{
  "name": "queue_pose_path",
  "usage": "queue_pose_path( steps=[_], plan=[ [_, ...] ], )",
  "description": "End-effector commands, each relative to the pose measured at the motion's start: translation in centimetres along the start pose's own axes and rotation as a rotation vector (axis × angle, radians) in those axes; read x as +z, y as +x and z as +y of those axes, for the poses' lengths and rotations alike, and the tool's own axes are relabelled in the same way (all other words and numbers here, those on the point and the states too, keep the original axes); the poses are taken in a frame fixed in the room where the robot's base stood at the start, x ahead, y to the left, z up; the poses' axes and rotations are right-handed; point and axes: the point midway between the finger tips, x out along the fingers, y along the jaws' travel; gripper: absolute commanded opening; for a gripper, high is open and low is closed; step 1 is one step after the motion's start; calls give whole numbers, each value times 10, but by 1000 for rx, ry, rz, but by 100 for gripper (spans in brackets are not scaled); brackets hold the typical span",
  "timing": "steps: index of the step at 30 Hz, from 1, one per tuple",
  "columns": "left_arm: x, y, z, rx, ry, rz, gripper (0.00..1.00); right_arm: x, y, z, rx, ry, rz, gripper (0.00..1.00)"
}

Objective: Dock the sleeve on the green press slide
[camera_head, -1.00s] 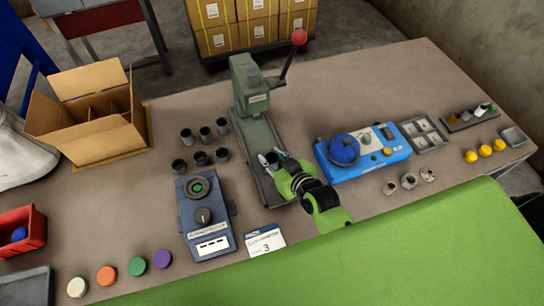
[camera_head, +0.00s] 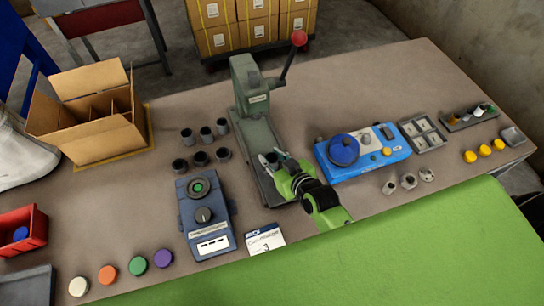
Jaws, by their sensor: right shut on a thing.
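The green press (camera_head: 247,83) stands at the middle of the table, with its lever and red knob raised to the upper right. Its slide (camera_head: 256,139) runs toward the front. My right gripper (camera_head: 277,164), on a bright green arm, is at the front end of the slide. It is shut on a small grey sleeve (camera_head: 268,161), mostly hidden by the fingers. I cannot tell whether the sleeve is seated on the slide. Several dark sleeves (camera_head: 205,134) stand in two rows left of the press. My left gripper is not in view.
A blue-grey device (camera_head: 206,216) stands left of the slide's front end. A blue machine with a round blue knob (camera_head: 362,145) is close on the right. A card (camera_head: 265,240) lies in front. An open cardboard box (camera_head: 95,140) is at left.

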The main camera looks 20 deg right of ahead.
Motion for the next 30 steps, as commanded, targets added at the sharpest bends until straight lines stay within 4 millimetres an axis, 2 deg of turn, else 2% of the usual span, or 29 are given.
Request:
queue_pose_path(
  steps=[8,30],
  plan=[
    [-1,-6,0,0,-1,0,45,-2,0,0,0,0,3,0],
    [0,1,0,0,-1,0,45,6,4,0,0,0,3,0]
  ],
)
